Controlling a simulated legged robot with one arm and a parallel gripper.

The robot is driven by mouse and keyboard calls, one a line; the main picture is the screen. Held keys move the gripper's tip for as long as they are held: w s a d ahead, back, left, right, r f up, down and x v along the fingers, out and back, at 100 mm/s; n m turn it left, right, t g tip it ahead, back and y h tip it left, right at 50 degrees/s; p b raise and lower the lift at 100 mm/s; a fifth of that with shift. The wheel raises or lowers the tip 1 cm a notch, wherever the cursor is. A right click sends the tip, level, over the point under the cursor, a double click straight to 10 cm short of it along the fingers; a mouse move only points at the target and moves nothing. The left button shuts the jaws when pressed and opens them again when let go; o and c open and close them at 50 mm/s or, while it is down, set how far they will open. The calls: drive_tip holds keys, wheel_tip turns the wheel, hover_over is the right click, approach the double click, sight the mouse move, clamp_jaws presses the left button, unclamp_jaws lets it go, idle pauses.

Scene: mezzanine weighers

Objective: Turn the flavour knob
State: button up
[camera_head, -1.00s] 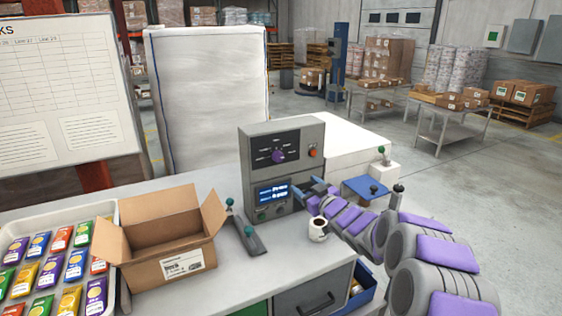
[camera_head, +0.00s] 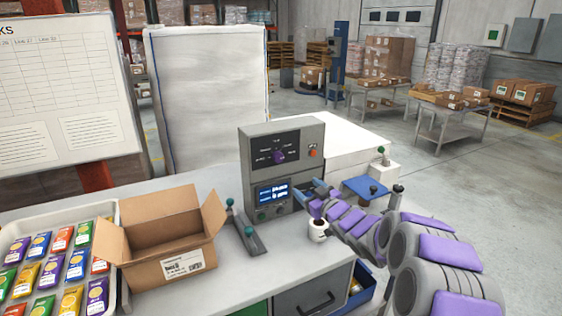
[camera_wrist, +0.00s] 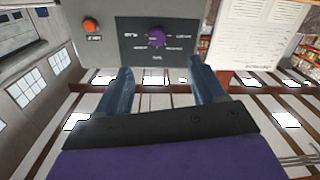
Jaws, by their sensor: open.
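The flavour knob (camera_head: 279,157) is a round purple dial on the dark upper panel of a grey control box (camera_head: 310,136), with small labels around it. It also shows in the wrist view (camera_wrist: 156,38), beyond and between my fingers, with a clear gap. My gripper (camera_head: 318,188) is in front of the box's right side, lower than the knob and apart from it. In the wrist view my gripper (camera_wrist: 160,85) has two blue fingers spread wide with nothing between them. The knob's pointer is too small to read surely.
An orange button (camera_head: 313,153) sits right of the knob, above a lit display (camera_head: 273,194). A white mug (camera_head: 318,230) stands below my arm. A green-knobbed lever (camera_head: 247,230), an open carton (camera_head: 165,240) and a tray of packets (camera_head: 110,297) are to the left.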

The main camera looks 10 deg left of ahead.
drive_tip(key=p+v, duration=0.3)
drive_tip(key=v, duration=1.3)
drive_tip(key=shift+s+d, duration=0.25)
drive_tip(key=shift+s, duration=0.05)
drive_tip(key=m+t+h+p, duration=0.1)
drive_tip(key=m+p, duration=0.1)
drive_tip(key=m, duration=0.3)
approach(279, 160)
drive_tip(key=shift+x, duration=4.6)
drive_tip(key=shift+d, duration=0.1)
